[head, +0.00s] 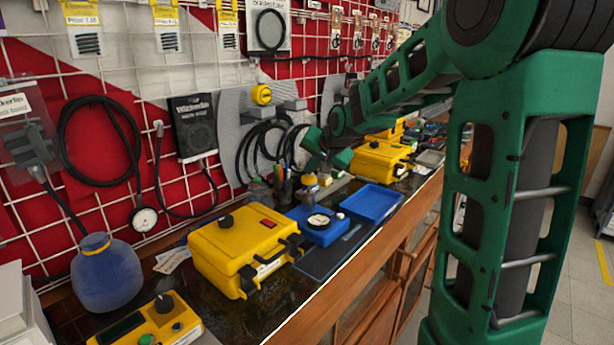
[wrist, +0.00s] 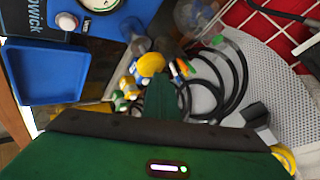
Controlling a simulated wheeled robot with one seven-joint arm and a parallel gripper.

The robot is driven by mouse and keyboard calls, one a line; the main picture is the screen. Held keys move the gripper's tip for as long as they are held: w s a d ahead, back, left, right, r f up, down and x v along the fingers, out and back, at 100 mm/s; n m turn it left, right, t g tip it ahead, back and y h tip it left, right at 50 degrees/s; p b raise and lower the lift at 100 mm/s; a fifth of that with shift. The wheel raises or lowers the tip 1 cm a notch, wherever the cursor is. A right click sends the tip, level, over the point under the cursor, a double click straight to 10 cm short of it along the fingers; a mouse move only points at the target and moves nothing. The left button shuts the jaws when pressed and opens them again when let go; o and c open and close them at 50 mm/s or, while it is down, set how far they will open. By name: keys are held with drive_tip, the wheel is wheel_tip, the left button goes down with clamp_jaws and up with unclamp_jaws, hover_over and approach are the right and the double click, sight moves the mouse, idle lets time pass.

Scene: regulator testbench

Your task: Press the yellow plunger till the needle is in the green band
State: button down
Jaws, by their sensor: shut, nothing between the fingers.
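The blue regulator box (head: 322,235) stands on the bench with a round white-faced gauge (head: 318,221) on top. In the wrist view the gauge (wrist: 100,4) is cut off by the top edge. The needle and green band are too small to read. A yellow rounded cap, which looks like the plunger (head: 309,181), is just behind the box; it also shows in the wrist view (wrist: 150,65). My gripper (head: 318,163) is shut and empty, pointing down close above the yellow cap. In the wrist view its closed fingers (wrist: 163,97) are beside the cap; contact cannot be told.
An open blue tray (head: 371,204) is right of the box. A yellow case (head: 240,250) stands left. Behind are black coiled cables (head: 262,150), a cup of pens and a red-and-white wire grid wall. A dark mat lies at the bench's front edge.

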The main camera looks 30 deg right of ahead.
sight(311, 178)
drive_tip(key=shift+f, duration=0.95)
idle(0.7)
drive_tip(key=shift+r, duration=2.05)
drive_tip(key=shift+r, duration=2.5)
drive_tip(key=shift+s, duration=0.1)
drive_tip(key=s+f+n+g, duration=0.1)
drive_tip(key=s+f+g, duration=0.2)
drive_tip(key=s, duration=1.1)
drive_tip(key=s+f+n+g, duration=0.1)
drive_tip(key=s+f+g, duration=0.2)
drive_tip(key=s+f, duration=0.4)
drive_tip(key=s+f+n+g, duration=0.1)
drive_tip(key=s+f+g, duration=0.2)
drive_tip(key=s, duration=1.9)
wheel_tip(311, 178, down, 3)
drive_tip(key=shift+r+y, duration=0.1)
drive_tip(key=shift+y, duration=0.2)
